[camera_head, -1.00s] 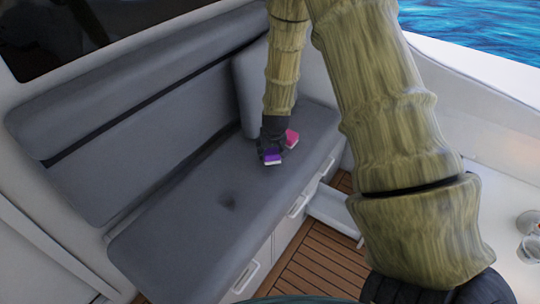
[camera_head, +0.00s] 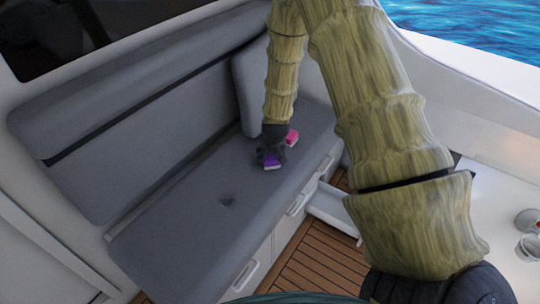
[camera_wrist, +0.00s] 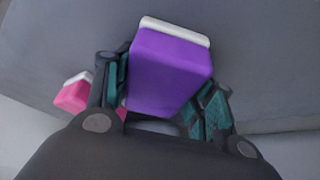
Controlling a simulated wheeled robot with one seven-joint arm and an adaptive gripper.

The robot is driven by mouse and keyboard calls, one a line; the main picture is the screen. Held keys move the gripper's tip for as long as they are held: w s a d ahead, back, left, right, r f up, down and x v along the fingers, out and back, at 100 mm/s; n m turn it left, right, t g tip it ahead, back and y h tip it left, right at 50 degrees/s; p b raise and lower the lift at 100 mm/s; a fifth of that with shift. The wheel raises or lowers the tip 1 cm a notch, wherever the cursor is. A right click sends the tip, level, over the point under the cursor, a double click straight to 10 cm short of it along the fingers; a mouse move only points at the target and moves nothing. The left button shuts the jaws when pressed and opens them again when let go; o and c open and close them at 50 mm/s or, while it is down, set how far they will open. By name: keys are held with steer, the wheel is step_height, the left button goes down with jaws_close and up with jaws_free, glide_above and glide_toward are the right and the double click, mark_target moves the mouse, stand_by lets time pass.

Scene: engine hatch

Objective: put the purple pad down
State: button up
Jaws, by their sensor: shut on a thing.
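The purple pad (camera_head: 271,162) is a small purple block with a white edge. It is between the fingers of my gripper (camera_head: 272,155), over the grey bench seat (camera_head: 190,215). In the wrist view the purple pad (camera_wrist: 172,70) fills the space between the two teal-lined fingers of my gripper (camera_wrist: 165,95), its white edge facing away. My gripper is shut on it. I cannot tell whether the pad touches the seat.
A pink pad (camera_head: 292,137) with a white edge lies on the seat close beside my gripper, and shows at the left in the wrist view (camera_wrist: 73,95). A grey cushion (camera_head: 250,90) stands behind. An open drawer (camera_head: 335,207) juts out below the seat.

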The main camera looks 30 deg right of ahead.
steer(key=shift+s+f, duration=0.15)
steer(key=shift+f, duration=0.1)
steer(key=o, duration=0.8)
steer(key=shift+o, duration=1.4)
steer(key=shift+f, duration=0.25)
steer(key=shift+r, duration=0.2)
steer(key=shift+r, duration=0.5)
steer(key=v, duration=1.1)
steer(key=shift+r+b, duration=0.35)
steer(key=shift+r, duration=0.05)
